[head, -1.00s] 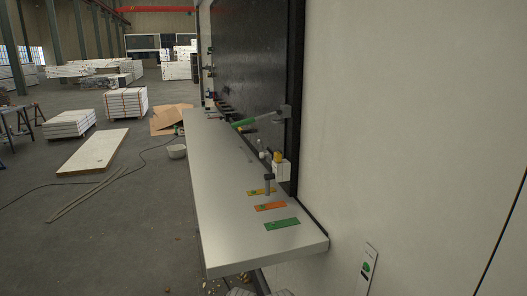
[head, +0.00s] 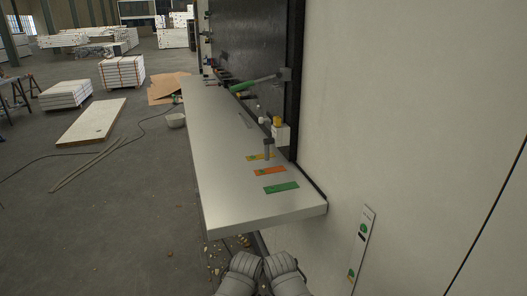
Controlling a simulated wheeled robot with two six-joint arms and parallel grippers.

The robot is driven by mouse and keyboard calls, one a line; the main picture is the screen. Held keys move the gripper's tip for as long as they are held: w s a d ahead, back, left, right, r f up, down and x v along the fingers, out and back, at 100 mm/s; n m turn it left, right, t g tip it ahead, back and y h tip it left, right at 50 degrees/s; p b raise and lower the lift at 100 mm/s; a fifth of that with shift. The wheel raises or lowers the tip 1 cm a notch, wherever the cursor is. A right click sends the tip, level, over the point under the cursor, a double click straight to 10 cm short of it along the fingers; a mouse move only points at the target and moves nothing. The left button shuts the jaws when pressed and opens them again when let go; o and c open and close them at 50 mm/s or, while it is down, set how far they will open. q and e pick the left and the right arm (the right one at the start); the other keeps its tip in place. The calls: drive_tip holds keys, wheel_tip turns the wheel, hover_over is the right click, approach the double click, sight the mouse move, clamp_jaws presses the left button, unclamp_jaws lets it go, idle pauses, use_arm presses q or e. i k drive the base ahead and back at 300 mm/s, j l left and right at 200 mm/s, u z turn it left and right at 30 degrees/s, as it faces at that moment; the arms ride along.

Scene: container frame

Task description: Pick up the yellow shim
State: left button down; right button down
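The yellow shim (head: 255,157) lies flat on the grey shelf (head: 215,185), near its right edge. A dark grey upright tool (head: 267,152) stands in front of its right part and hides some of it. An orange shim (head: 270,171) and a green shim (head: 281,187) lie in a row nearer to me. My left gripper (head: 246,264) and my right gripper (head: 281,263) are side by side at the bottom of the head view, below the shelf's near edge and apart from the shims. Their fingers are too unclear to tell open from shut.
A white block with a yellow top (head: 280,131) and a green-handled tool (head: 251,84) are farther back along the wall. A white strip with a green mark (head: 362,245) is on the wall at right. The shelf's left half is mostly clear.

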sight(277, 120)
drive_tip(key=z, duration=0.4)
drive_tip(key=i+j+z, duration=0.1)
drive_tip(key=z, duration=0.25)
drive_tip(key=j+z, duration=0.15)
drive_tip(key=z, duration=0.25)
drive_tip(key=j+z, duration=0.1)
drive_tip(key=z, duration=0.3)
drive_tip(key=j+z, duration=0.35)
drive_tip(key=j, duration=0.25)
drive_tip(key=k+j+z, duration=0.15)
drive_tip(key=j+z, duration=0.15)
drive_tip(key=j, duration=0.25)
